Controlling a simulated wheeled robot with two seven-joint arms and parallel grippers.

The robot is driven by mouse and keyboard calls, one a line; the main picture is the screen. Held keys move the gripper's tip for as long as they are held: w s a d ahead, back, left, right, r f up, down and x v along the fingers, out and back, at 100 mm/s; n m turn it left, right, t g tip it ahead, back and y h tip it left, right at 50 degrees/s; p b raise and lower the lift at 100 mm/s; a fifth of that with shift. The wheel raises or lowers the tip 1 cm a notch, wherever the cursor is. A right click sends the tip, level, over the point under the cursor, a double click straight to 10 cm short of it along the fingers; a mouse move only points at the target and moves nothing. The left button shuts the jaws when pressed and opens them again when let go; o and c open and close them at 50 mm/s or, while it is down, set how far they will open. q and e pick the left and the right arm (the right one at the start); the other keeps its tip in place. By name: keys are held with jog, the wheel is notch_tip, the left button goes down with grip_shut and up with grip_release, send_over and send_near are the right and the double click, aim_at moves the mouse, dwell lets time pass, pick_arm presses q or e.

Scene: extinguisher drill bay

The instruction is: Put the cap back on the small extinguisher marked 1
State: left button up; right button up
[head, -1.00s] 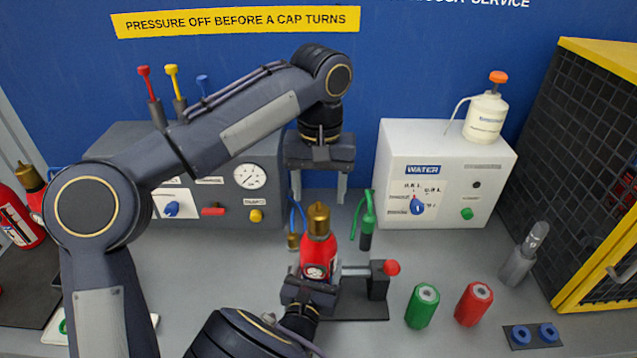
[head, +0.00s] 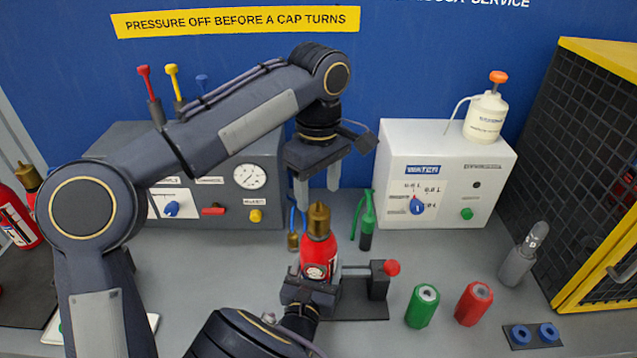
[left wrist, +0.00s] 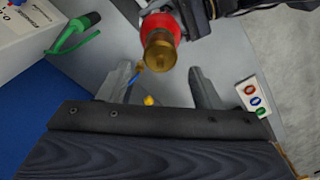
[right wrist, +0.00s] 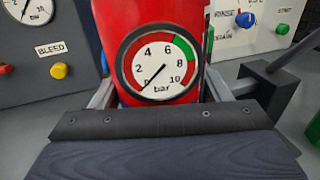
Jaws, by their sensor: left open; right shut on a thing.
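A small red extinguisher (head: 319,258) stands upright at the bench's middle, a brass cap (head: 319,220) on its top. I cannot read a number on it. My right gripper (head: 311,287) is shut on its body; in the right wrist view its gauge (right wrist: 158,66) has the needle near the low end. My left gripper (head: 317,188) is open and empty, pointing down above and just behind the cap. In the left wrist view the brass cap (left wrist: 160,52) shows beyond the spread fingers, not between them.
A clamp with a red knob (head: 391,268) stands right of the extinguisher. Green (head: 422,307) and red (head: 473,304) cylinders stand at front right. Grey (head: 185,205) and white (head: 440,180) boxes stand behind. Other red extinguishers (head: 17,217) are at far left.

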aim_at(318, 210)
pick_arm(q)
notch_tip(318, 210, down, 8)
jog(key=shift+r, duration=0.25)
jog(key=shift+c, duration=0.2)
